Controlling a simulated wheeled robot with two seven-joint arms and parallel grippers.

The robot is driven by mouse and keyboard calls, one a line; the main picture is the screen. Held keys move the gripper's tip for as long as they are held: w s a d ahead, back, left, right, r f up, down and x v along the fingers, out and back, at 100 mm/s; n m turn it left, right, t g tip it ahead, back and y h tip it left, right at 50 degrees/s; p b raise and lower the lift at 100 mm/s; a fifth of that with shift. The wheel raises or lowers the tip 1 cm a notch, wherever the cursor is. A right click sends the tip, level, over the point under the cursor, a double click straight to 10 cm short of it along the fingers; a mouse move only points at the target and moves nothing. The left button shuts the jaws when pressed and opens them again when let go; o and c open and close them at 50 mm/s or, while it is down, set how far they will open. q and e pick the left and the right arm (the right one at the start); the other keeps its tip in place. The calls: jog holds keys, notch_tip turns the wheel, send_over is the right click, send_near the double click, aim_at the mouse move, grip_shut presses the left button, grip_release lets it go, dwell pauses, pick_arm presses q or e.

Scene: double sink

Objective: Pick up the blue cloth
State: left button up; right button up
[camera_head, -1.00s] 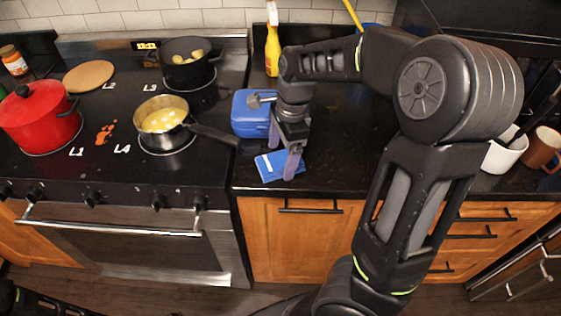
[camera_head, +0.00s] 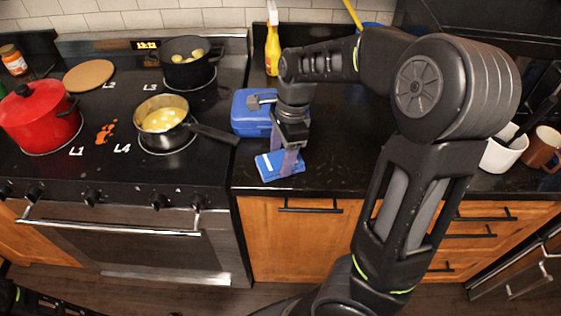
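The blue cloth (camera_head: 270,169), folded and with a white stripe, lies on the dark counter near its front edge, right of the stove. My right gripper (camera_head: 289,163) points down at the cloth's right part. Its purple fingers are close together and appear shut on the cloth, which still seems to rest on the counter. The fingertips are partly hidden by the cloth and the gripper body. My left gripper is not in view.
A blue box (camera_head: 250,113) stands just behind the cloth, close to my gripper. A yellow spray bottle (camera_head: 272,48) is farther back. The handle of a pan (camera_head: 163,122) reaches over the stove's right edge. A white cup (camera_head: 503,153) and brown mug (camera_head: 543,148) stand at right.

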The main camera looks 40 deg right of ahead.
aim_at(282, 158)
jog(key=c, duration=1)
jog(key=shift+r, duration=0.15)
notch_tip(282, 158, up, 10)
dwell(0.4)
jog(key=o, duration=0.9)
jog(key=c, duration=0.6)
jog(key=shift+o, duration=0.2)
